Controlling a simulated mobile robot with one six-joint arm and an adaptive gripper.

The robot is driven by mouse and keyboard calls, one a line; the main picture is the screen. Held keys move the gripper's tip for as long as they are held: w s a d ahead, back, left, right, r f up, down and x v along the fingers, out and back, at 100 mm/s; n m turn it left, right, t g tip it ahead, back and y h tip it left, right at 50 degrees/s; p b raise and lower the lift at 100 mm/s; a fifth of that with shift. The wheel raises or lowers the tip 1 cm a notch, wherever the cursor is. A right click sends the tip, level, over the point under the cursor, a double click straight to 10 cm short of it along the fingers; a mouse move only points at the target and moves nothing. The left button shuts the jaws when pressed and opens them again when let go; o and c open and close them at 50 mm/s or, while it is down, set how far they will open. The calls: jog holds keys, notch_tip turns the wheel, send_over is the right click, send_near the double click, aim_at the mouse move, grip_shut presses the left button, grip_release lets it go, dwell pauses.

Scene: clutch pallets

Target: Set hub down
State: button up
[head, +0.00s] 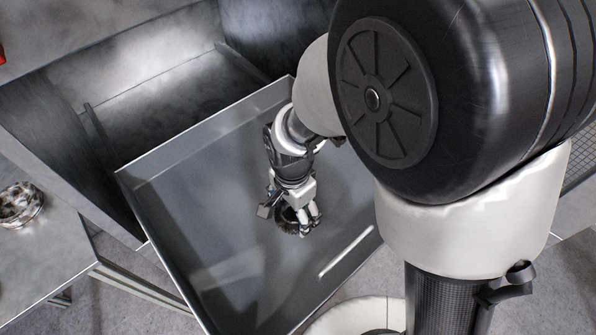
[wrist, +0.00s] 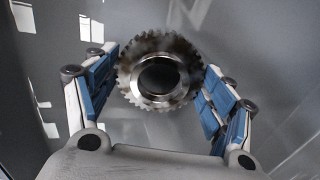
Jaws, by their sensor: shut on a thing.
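The hub (wrist: 160,72) is a shiny metal ring with a toothed rim and a dark round hole. In the wrist view it sits between the two blue-padded fingers of my gripper (wrist: 161,84), which are shut on it. In the head view my gripper (head: 297,222) points down inside a grey tray (head: 190,240), right of its middle, with the hub (head: 290,228) at its fingertips, partly hidden by them. I cannot tell whether the hub touches the tray floor.
The tray has raised walls and a bright slot (head: 346,253) in its near right wall. A dark metal bin (head: 150,75) lies behind it. At the left, a metal table (head: 35,255) bears a round metal part (head: 20,204). The left of the tray floor is bare.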

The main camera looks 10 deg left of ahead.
jog(key=shift+f, duration=0.8)
jog(key=shift+r, duration=0.1)
jog(key=o, duration=1.1)
jog(key=shift+f, duration=0.25)
jog(key=o, duration=0.5)
jog(key=shift+c, duration=0.2)
jog(key=shift+r, duration=0.1)
